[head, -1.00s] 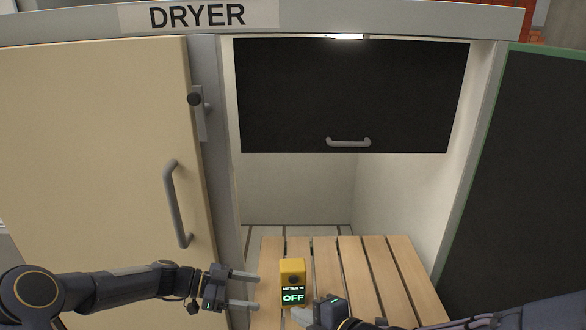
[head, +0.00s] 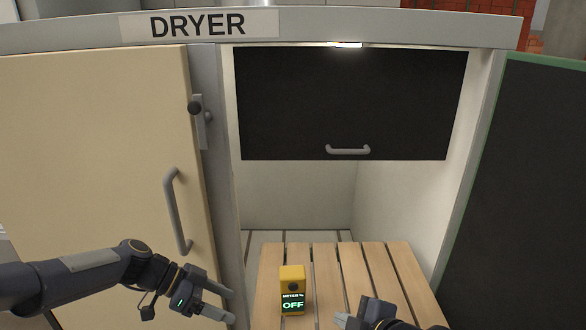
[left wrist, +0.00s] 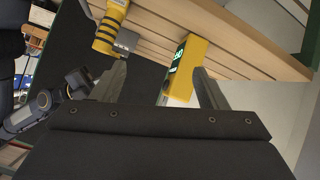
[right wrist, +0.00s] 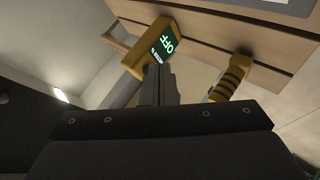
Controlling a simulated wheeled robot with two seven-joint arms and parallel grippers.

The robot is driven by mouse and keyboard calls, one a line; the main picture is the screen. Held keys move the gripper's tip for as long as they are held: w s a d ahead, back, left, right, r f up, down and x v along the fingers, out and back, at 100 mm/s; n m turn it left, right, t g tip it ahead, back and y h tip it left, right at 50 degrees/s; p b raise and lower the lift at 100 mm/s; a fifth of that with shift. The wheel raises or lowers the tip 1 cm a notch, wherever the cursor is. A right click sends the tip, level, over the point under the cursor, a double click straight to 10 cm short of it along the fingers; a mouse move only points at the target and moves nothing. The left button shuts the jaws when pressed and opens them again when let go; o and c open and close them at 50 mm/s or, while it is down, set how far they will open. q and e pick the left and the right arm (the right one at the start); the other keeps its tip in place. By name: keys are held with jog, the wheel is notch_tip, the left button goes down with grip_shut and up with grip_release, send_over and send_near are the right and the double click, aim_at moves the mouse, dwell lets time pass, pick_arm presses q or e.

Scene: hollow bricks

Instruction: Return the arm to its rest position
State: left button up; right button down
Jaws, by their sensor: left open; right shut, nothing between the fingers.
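My left gripper (head: 228,306) is open and empty, in front of the dryer to the left of the slatted wooden surface; its two fingers also show in the left wrist view (left wrist: 160,85). My right gripper (head: 345,320) is at the bottom edge of the head view, right of the yellow meter. In the right wrist view its fingers (right wrist: 158,80) are shut together with nothing between them. The yellow meter (head: 292,278) stands upright on the wooden slats, its green display reading OFF. Neither gripper holds it.
A closed beige door (head: 90,150) with a handle is at left, a black panel (head: 350,100) hangs above, and a dark green-edged door (head: 530,190) is at right. A yellow-and-black striped object (left wrist: 110,25) shows in the left wrist view.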

jog(key=s+d+r+m+g+h+p, duration=0.1)
jog(key=s+d+r+m+g+h, duration=0.15)
jog(key=s+d+m, duration=0.65)
pick_arm(q)
jog(key=s+a+r+n+t+y, duration=0.1)
jog(key=s+r+n+y, duration=0.1)
jog(key=s+n, duration=0.3)
jog(key=s+a+r+n+t+y+p, duration=0.1)
jog(key=s+n, duration=0.4)
jog(key=s, duration=0.5)
jog(key=s+a+r+n+t+y, duration=0.3)
jog(key=s+n+y, duration=0.1)
jog(key=s, duration=0.4)
jog(key=shift+s+a+r+n+p, duration=0.25)
jog(key=shift+r+n+p, duration=0.1)
jog(key=shift+n, duration=0.35)
pick_arm(e)
jog(key=s+d+r+m+g, duration=0.1)
jog(key=s+r+m, duration=0.1)
jog(key=s+m, duration=0.7)
jog(key=shift+d+r, duration=0.25)
